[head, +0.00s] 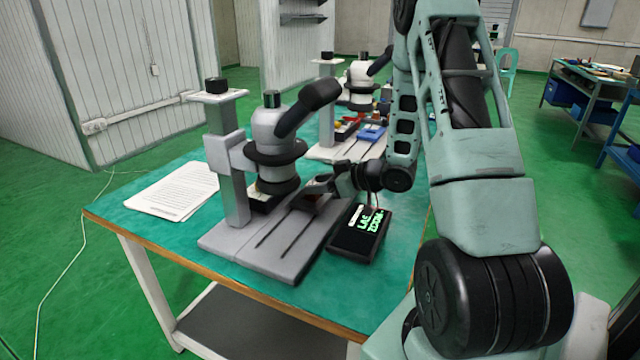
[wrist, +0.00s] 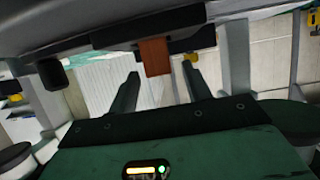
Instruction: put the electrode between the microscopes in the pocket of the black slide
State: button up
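My gripper (head: 318,187) reaches in from the right, low over the grey base of the near microscope (head: 270,145). In the wrist view my gripper (wrist: 160,72) has its two fingers spread wide. A copper-brown block (wrist: 155,57), which looks like the electrode, shows between the fingertips, with gaps on both sides. A black bar (wrist: 118,63), possibly the slide, runs behind the block; its pocket cannot be made out. In the head view a dark piece (head: 262,198) lies under the near microscope. The far microscope (head: 360,85) stands farther back on the table.
A black box with a green display (head: 360,233) stands right of the near base, close below my gripper. Papers (head: 175,191) lie at left. A blue tray (head: 372,133) and small parts are farther back. The table's front left corner is clear.

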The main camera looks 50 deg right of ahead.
jog(key=shift+r, duration=0.1)
jog(key=shift+s+d+r, duration=0.1)
jog(key=shift+s+r, duration=0.05)
jog(key=v, duration=1.1)
jog(key=shift+s+p, duration=0.3)
jog(key=shift+p, duration=0.1)
jog(key=shift+d+r, duration=0.1)
